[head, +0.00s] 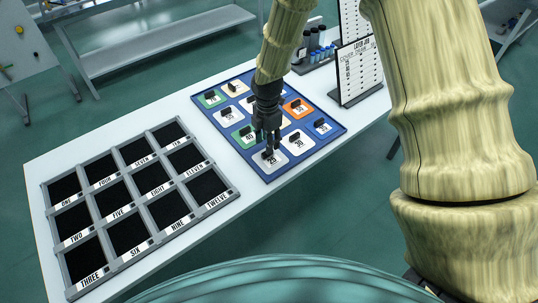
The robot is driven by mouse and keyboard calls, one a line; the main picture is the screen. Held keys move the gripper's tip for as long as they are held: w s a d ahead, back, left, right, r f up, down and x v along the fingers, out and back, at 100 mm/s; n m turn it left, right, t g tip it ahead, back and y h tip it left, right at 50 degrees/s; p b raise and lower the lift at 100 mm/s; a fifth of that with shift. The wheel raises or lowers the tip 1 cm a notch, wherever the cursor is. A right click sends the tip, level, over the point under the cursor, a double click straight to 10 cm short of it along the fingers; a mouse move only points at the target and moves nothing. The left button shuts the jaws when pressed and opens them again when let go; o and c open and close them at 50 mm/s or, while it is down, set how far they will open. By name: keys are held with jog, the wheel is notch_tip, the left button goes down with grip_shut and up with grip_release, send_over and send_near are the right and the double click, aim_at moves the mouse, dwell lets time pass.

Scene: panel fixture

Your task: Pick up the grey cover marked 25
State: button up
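The pale grey cover marked 25 (270,163) lies flat at the near corner of the blue tray (255,167). It has a dark knob on top. My gripper (269,147) points down over this cover, its fingertips close to the knob. The fingers and the knob are both dark and very small here. I cannot tell whether the fingers touch the knob, stand around it or are just above it, nor whether they are open or shut.
Other knobbed covers share the tray: a pale one marked 30 (297,143), a green one (246,138) and an orange one (298,108). A grey frame (152,208) with empty black labelled compartments lies left. An upright list board (358,72) stands behind, right.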

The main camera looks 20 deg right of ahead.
aim_at(270, 157)
jog(key=shift+s+f, duration=0.2)
jog(key=shift+f, duration=0.1)
jog(key=shift+w+f+p, duration=0.2)
jog(key=shift+f+p, duration=0.3)
jog(key=shift+f, duration=0.25)
jog(key=shift+w+f+p, duration=0.15)
jog(key=shift+f+p, duration=0.35)
jog(key=shift+f, duration=1.2)
grip_shut()
